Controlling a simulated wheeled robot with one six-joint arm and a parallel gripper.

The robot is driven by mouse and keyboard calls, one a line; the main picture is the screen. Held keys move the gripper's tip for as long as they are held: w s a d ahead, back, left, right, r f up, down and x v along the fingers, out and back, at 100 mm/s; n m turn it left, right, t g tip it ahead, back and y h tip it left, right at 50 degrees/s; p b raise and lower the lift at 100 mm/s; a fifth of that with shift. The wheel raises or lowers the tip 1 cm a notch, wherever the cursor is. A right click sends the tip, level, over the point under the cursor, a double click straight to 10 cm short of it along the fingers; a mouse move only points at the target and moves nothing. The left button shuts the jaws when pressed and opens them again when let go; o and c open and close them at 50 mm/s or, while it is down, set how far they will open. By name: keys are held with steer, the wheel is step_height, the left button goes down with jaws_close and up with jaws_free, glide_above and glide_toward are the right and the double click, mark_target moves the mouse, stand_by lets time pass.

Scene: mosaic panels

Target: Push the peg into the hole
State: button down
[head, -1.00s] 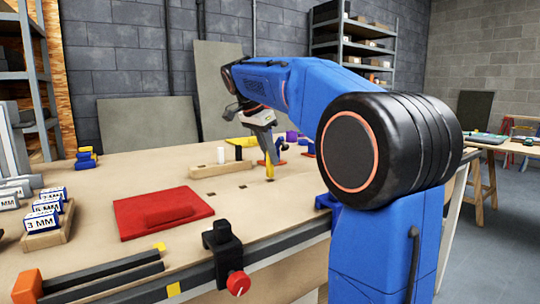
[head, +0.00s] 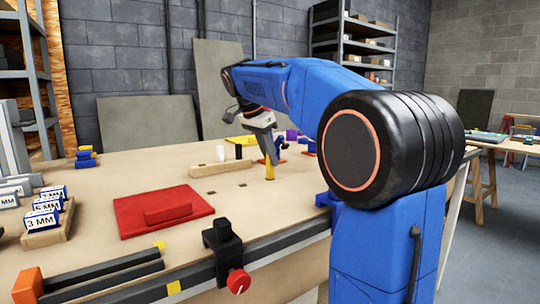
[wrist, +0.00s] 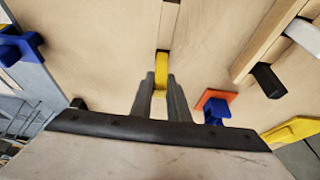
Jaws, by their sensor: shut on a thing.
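The yellow peg (head: 269,171) stands roughly upright at the bench top, below my gripper (head: 267,158) in the head view. My gripper is shut on the peg; in the wrist view the peg (wrist: 161,74) shows between the two grey fingers. The peg's lower end meets a small dark edge there, but I cannot tell how deep it sits in a hole. Two dark holes, a middle one (head: 243,185) and a left one (head: 211,191), lie in the bench to the left of the peg.
A wooden block (head: 208,169) with a white and a black peg stands behind the holes. A red plate (head: 135,216) with a raised block lies front left. A black clamp (head: 222,241) with a red knob sits at the front edge. A blue piece (wrist: 215,112) stands near my fingers.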

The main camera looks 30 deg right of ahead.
mark_target(268, 161)
steer(key=shift+f, duration=2)
steer(key=c, duration=1.6)
jaws_free()
steer(key=shift+v, duration=8.65)
